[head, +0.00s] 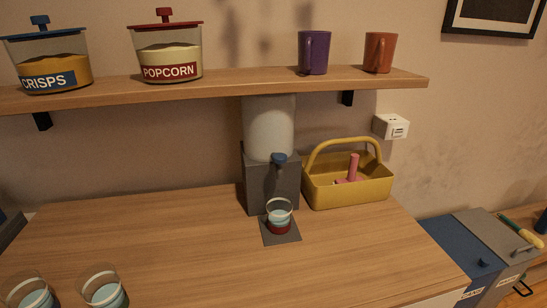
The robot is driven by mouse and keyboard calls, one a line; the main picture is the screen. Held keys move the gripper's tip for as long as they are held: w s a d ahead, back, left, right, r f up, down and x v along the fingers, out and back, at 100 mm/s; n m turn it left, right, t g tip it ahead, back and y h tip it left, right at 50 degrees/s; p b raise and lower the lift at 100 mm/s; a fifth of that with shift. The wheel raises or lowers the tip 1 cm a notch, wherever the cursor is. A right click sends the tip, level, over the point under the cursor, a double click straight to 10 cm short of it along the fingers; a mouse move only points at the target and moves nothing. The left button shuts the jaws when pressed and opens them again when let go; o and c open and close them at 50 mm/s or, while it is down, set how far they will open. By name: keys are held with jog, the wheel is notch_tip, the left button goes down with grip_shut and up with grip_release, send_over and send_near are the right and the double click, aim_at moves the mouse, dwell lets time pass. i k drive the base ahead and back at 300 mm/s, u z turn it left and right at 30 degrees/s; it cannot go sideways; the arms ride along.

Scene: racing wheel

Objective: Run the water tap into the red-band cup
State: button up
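The water dispenser has a pale tank (268,130) on a dark grey body (262,190). Its blue-topped tap (279,159) is on the front. A clear cup with a red band low down (279,226) stands upright on a small grey mat (281,239), below the tap. Something pale blue shows inside the cup above the band; I cannot tell its level exactly. No water stream is visible between tap and cup. My gripper is not in view.
Two clear cups with pale blue contents (105,294) (33,298) stand front left. A yellow caddy (350,192) is right of the dispenser. The shelf (240,82) above holds jars and mugs. The counter's middle (160,235) is clear. Lidded bins (465,245) stand at right.

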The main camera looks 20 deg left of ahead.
aim_at(279, 158)
jog(key=u, duration=1.55)
